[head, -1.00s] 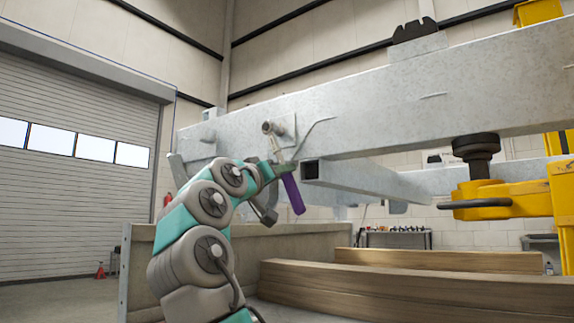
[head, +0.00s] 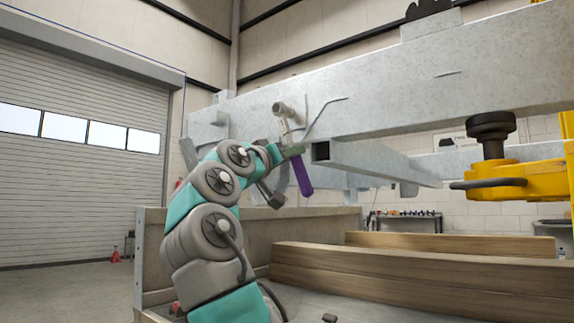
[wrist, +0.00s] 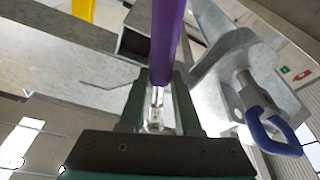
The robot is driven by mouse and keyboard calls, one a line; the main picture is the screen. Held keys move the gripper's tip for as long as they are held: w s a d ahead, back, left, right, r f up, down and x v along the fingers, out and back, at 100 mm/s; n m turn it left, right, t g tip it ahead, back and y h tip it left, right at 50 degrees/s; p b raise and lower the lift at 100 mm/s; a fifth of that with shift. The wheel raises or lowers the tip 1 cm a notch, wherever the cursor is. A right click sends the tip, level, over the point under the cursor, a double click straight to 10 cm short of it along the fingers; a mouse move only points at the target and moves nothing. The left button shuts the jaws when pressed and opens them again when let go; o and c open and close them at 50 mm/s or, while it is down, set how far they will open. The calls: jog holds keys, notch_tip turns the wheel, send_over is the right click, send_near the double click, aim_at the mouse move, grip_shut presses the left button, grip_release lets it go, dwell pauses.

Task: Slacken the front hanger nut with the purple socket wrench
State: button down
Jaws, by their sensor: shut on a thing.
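My gripper (head: 292,150) is shut on the purple socket wrench below the grey trailer frame beam (head: 400,100). The wrench's purple handle (head: 302,175) hangs down from the fingers, slightly tilted, and its silver head (head: 284,109) reaches up beside the hanger bracket on the beam's side. The front hanger nut is not distinct; I cannot tell whether the socket sits on it. In the wrist view the purple handle (wrist: 167,40) extends upward from between the green fingers (wrist: 160,90), with the silver shank (wrist: 155,108) between them.
A square tube (head: 345,155) opens close right of my gripper. A yellow stand with a dark screw pad (head: 490,130) is at the right. Timber beams (head: 390,265) lie below. A blue loop (wrist: 275,135) hangs near a bracket in the wrist view.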

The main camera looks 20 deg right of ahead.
jog(key=shift+s+d+r, duration=0.1)
jog(key=shift+s+r, duration=0.05)
jog(key=shift+s, duration=0.1)
jog(key=shift+n, duration=0.3)
jog(key=shift+s+d+r+n+t+y+b, duration=0.4)
jog(key=shift+s+d+n+b, duration=0.25)
jog(key=shift+n, duration=0.35)
jog(key=c, duration=1.2)
grip_release()
jog(key=shift+a, duration=0.15)
grip_shut()
jog(key=shift+s+a+r, duration=0.1)
jog(key=shift+s+a, duration=0.05)
jog(key=shift+s+a+p, duration=0.15)
jog(key=shift+a+p, duration=0.1)
jog(key=shift+p, duration=0.05)
